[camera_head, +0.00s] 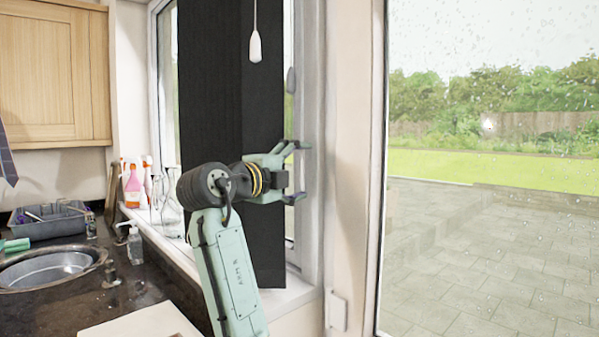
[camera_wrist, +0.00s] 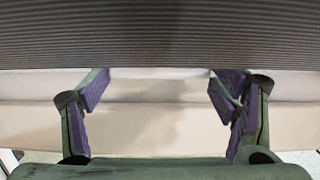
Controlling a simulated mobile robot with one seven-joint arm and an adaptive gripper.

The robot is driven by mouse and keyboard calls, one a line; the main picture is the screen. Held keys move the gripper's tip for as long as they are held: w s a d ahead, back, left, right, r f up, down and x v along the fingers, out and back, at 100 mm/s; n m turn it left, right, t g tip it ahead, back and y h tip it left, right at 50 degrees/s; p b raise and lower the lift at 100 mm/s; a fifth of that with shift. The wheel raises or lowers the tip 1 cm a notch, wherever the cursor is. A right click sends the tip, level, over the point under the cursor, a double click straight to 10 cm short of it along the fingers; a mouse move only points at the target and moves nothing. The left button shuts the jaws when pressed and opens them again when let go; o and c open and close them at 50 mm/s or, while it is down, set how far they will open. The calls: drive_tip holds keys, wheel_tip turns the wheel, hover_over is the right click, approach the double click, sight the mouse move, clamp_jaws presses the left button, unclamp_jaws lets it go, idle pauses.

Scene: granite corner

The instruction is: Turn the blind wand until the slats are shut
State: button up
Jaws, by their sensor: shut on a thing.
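The dark blind (camera_head: 213,100) hangs in the window as broad upright panels; window glass shows beside it at the left and a narrow strip at the right. A thin cord or wand with a white end piece (camera_head: 255,47) hangs in front of the blind, above and apart from my gripper. My gripper (camera_head: 299,172) is at the blind's right edge, before the white window frame. In the wrist view, its fingers (camera_wrist: 160,92) stand apart beside the dark ribbed blind (camera_wrist: 160,38). What they hold cannot be made out. No wand shows between them.
The white window frame (camera_head: 312,130) and sill (camera_head: 290,298) are close to my gripper. Bottles (camera_head: 133,187) and glassware (camera_head: 165,205) stand on the sill at left. A sink (camera_head: 45,270) and soap dispenser (camera_head: 135,243) are on the dark counter. A large glass pane is at right.

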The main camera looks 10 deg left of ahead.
drive_tip(key=shift+a+r, duration=0.1)
drive_tip(key=shift+a, duration=0.3)
drive_tip(key=o, duration=1.2)
drive_tip(key=shift+w, duration=0.1)
drive_tip(key=shift+c, duration=0.2)
drive_tip(key=v, duration=1.2)
drive_tip(key=shift+d, duration=0.2)
